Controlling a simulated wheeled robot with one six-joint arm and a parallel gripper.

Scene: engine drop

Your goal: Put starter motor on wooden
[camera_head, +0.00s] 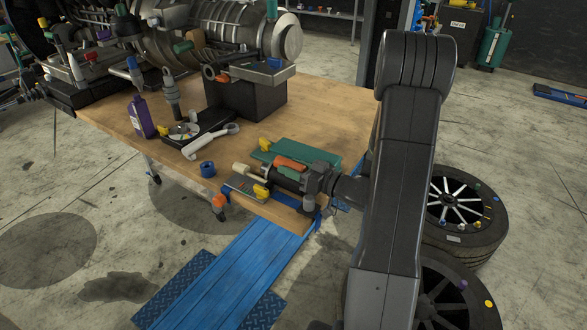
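The wooden table (330,103) spans the middle of the view, its light top carrying several parts and tools. My arm comes in from the right, and my gripper (316,182) is low over the table's front right corner. A dark cylindrical part (284,176), which looks like the starter motor, lies lengthwise just left of my gripper, close to the tabletop. I cannot tell whether it rests on the wood or is held. My gripper's fingertips are not clear against the dark part, so its opening cannot be read.
A green case (290,152) with an orange tool lies behind the dark part. A blue tape roll (207,169), a purple bottle (141,117) and a black box (247,98) stand left. An engine (210,25) fills the back. A blue ramp (227,275) and tyres (462,215) lie in front and right.

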